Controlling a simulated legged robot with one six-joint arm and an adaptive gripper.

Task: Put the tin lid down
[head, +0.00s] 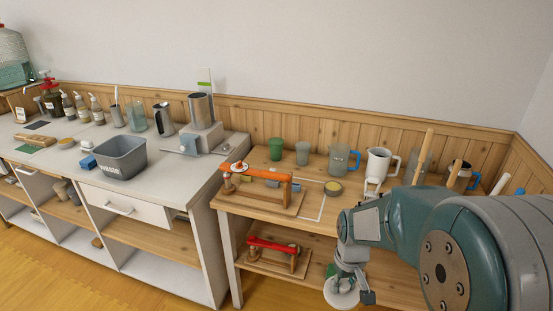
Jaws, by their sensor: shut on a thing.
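My gripper (348,272) hangs low in front of the wooden table, at the bottom of the head view. It is shut on the tin lid (338,296), a pale round disc partly hidden by the fingers. The lid is held in the air, below the level of the tabletop and apart from it. Where the fingers meet the lid is too small to see clearly.
An orange-handled tool on a board (262,190) fills the table's left front. Cups, a blue-handled mug (343,160) and a white mug (380,163) line its back. A red-handled tool (275,255) sits on the lower shelf. A grey bin (121,158) stands on the left counter.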

